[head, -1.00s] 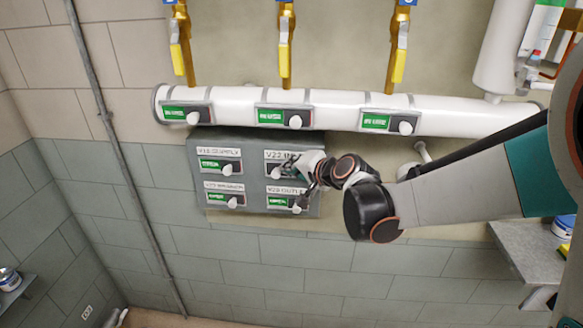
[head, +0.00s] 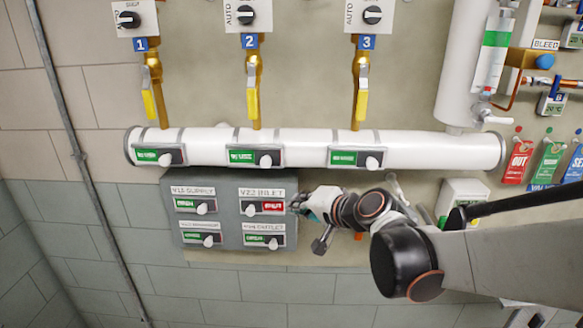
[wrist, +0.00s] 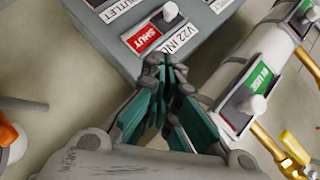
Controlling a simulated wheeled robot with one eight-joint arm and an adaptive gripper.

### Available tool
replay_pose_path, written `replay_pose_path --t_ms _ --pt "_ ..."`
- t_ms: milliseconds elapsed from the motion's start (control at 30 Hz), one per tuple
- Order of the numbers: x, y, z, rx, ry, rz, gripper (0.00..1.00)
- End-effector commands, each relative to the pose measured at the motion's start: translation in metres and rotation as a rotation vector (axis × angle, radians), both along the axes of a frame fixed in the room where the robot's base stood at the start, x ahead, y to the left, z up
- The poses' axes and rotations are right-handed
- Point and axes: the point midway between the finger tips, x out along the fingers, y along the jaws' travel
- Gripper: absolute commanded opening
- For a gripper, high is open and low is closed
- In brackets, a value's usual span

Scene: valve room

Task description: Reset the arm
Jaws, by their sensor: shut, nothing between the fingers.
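My gripper (head: 302,203) is shut and empty, just right of the grey panel (head: 222,240) in the head view. In the wrist view its teal fingers (wrist: 163,75) are together, pointing at the panel's edge beside the V22 INLET label. The V22 INLET switch (head: 251,209) has its white knob at the left and shows a red plate (head: 272,206), which reads SHUT in the wrist view (wrist: 143,39). The V21 SUPPLY plate (head: 185,203) and the two lower plates on the panel are green. My arm reaches in from the right.
A white pipe (head: 300,147) with several green IN USE switches runs above the panel. Yellow-handled valves (head: 361,95) stand above it. Red, green and blue tags (head: 517,160) hang at the right. Wall below the panel is clear.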

Motion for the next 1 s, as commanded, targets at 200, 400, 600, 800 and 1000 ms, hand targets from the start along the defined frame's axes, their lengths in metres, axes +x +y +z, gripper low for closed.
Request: replay_pose_path --t_ms 200,400,600,800,1000 --pt "-0.048 -0.033 -0.030 -0.191 0.008 0.026 0.00" --pt "-0.104 -0.073 -0.064 -0.411 0.033 0.055 0.00" --pt "-0.162 -0.118 -0.105 -0.629 0.075 0.079 0.00" --pt "-0.214 -0.160 -0.143 -0.822 0.128 0.097 0.00" --pt "-0.242 -0.183 -0.162 -0.925 0.163 0.104 0.00"
